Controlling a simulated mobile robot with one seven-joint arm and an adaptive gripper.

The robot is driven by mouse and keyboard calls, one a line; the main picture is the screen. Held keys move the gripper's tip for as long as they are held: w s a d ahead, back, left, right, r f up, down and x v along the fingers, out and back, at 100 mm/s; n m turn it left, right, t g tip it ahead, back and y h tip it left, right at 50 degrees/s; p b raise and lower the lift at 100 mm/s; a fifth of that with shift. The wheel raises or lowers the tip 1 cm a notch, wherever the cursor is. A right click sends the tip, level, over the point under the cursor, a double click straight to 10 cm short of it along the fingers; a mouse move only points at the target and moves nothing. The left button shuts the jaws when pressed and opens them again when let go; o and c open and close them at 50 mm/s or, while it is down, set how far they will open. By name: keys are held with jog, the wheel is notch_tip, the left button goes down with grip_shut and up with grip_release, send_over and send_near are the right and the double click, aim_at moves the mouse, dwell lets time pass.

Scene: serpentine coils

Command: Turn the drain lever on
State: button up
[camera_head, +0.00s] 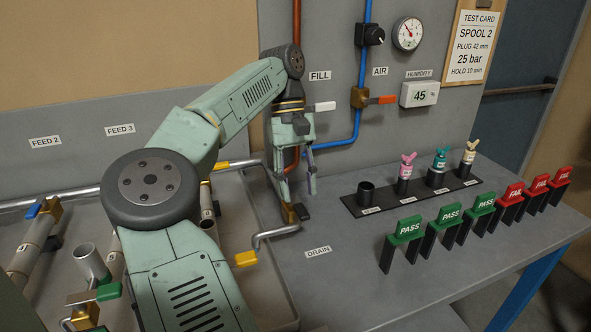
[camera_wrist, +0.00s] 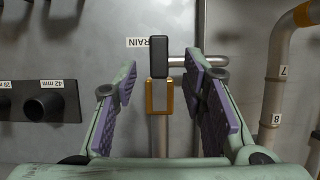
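The drain lever has a dark grip on a brass fork. In the wrist view its dark grip (camera_wrist: 176,50) stands in front of the "DRAIN" label (camera_wrist: 137,42) and covers part of it. The brass fork (camera_wrist: 160,98) shows below the grip. In the head view the lever (camera_head: 302,212) sits at the table's left side, just under my gripper (camera_head: 297,190). My gripper (camera_wrist: 163,75) points down and is open, with one purple-padded finger on each side of the lever. A gap shows between each finger and the fork; contact is not visible.
A bent silver pipe with a yellow end (camera_head: 246,259) lies in front of the lever. A black plug rack (camera_head: 411,198) and several PASS and FAIL tags stand to the right. The wall has a FILL lever (camera_head: 325,107) and an orange AIR lever (camera_head: 381,100).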

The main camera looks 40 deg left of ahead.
aim_at(294, 200)
jog(key=shift+v, duration=2.25)
